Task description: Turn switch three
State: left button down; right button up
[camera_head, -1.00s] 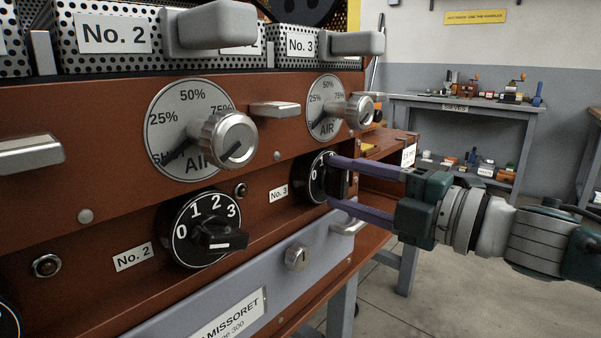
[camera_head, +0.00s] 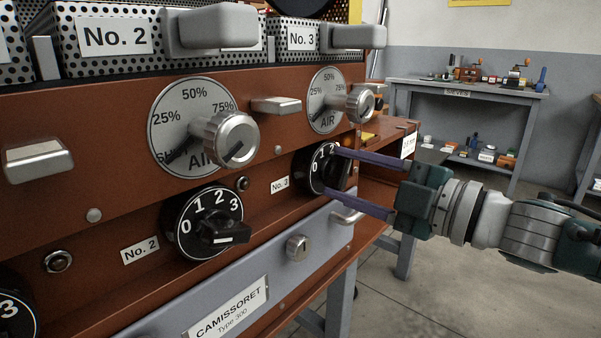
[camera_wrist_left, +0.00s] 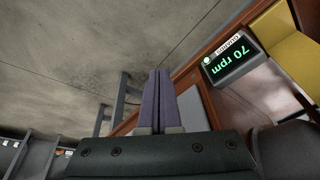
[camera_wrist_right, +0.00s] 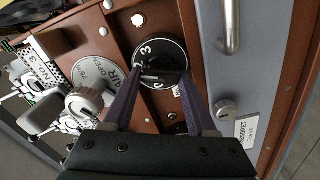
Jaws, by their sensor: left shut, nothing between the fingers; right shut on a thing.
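Switch three is the black dial (camera_head: 317,167) with white digits, beside the "No. 3" label on the brown roaster front. In the head view 0, 1 and 2 show; the fingers partly cover its knob. My right gripper (camera_head: 333,171) reaches it from the right, its purple fingers shut on the knob, one above and one below. In the right wrist view the dial (camera_wrist_right: 160,48) lies between the fingertips (camera_wrist_right: 160,76); the knob's exact setting is hard to tell. My left gripper (camera_wrist_left: 157,75) shows only in its wrist view, shut and empty, away from the dial.
The No. 2 switch (camera_head: 204,225) stands left of switch three. The No. 3 air knob (camera_head: 352,104) is just above it, and a drawer handle (camera_head: 346,216) just below. In the left wrist view a "70 rpm" display (camera_wrist_left: 230,61) is near the left gripper.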

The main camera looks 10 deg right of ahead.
jog(key=o, duration=1.4)
jog(key=shift+c, duration=0.2)
jog(key=p+v, duration=0.2)
jog(key=v, duration=0.8)
jog(key=shift+r, duration=0.1)
